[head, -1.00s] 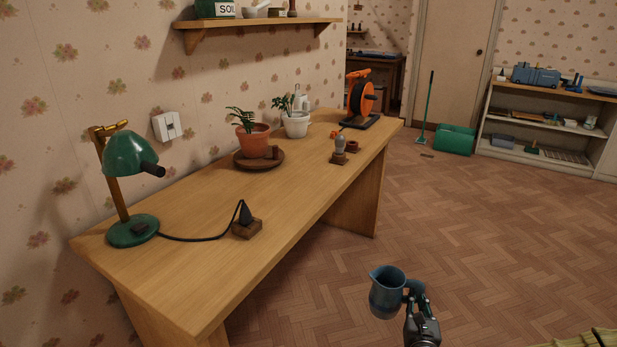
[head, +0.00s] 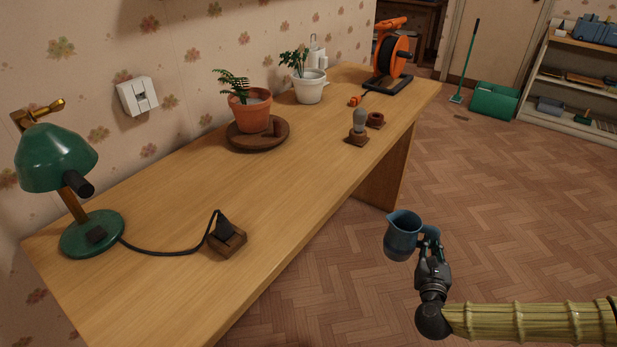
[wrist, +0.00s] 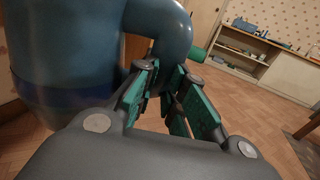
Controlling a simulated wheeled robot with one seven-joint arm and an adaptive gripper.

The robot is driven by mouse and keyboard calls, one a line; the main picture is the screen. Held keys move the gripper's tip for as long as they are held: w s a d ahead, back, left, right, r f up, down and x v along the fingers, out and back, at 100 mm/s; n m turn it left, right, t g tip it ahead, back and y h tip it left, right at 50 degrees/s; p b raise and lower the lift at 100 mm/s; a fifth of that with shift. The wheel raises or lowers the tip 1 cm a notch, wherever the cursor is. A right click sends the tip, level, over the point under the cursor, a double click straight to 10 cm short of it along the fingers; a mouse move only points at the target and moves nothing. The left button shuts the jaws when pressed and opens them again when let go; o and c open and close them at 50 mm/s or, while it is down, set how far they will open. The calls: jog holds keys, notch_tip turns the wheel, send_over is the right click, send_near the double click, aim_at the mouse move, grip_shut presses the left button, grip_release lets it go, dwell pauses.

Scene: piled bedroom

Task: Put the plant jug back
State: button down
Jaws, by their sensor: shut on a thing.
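A blue jug (head: 402,236) with a pouring lip and a side handle is held upright in the air, to the right of the desk and over the floor. My gripper (head: 431,249) is shut on the jug's handle. In the wrist view the jug (wrist: 65,60) fills the upper left, and my gripper's green-padded fingers (wrist: 170,98) are around its handle. On the desk (head: 290,185) stand a fern in a terracotta pot (head: 251,112) on a brown saucer (head: 236,136) and a plant in a white pot (head: 310,90).
A green lamp (head: 55,160) and its plug on a wooden block (head: 228,241) are at the desk's near end. A bulb on a stand (head: 358,125) and an orange cable reel (head: 390,55) are farther along. The desk's middle is clear.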

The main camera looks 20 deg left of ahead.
jog(key=shift+s+a+f, duration=0.1)
jog(key=shift+a, duration=0.15)
jog(key=shift+d, duration=0.15)
